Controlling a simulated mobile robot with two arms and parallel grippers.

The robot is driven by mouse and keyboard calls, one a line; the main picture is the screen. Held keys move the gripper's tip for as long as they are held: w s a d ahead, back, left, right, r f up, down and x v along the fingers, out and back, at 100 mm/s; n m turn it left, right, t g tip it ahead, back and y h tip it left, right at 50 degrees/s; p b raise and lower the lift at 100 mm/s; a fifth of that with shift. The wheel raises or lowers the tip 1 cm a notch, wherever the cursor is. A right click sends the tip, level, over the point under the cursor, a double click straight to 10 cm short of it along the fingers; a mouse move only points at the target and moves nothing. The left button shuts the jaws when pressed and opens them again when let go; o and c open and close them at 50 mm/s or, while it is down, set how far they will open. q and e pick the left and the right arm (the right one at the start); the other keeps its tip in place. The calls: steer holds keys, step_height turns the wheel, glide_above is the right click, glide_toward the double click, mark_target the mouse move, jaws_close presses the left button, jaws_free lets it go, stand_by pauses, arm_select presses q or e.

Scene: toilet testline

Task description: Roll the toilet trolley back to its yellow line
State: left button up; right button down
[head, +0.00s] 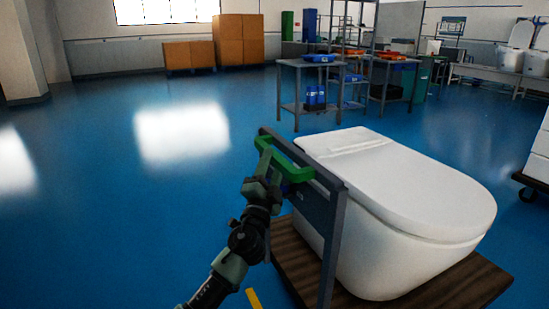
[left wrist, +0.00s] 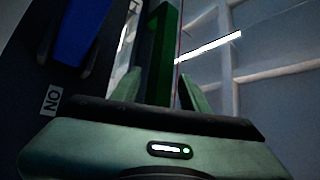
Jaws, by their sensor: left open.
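The toilet trolley has a brown wooden deck (head: 455,287), a grey upright frame (head: 331,240) and a green handle (head: 298,174) at the frame's top. A white toilet (head: 410,190) with its lid closed sits on the deck. My left gripper (head: 266,168) is at the left end of the green handle. In the left wrist view the open fingers (left wrist: 160,90) stand on either side of a green bar (left wrist: 163,50), with gaps visible. A short piece of yellow line (head: 254,299) shows on the floor left of the trolley. My right gripper is not in view.
Blue floor is clear to the left and behind the trolley. A grey workbench (head: 310,64) with blue bottles stands beyond it. Brown cartons (head: 238,40) stand at the far wall. A dark cart with white boxes (head: 538,160) is at the right edge.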

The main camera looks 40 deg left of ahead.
arm_select(q)
steer(key=shift+x, duration=1.4)
jaws_close()
stand_by(0.4)
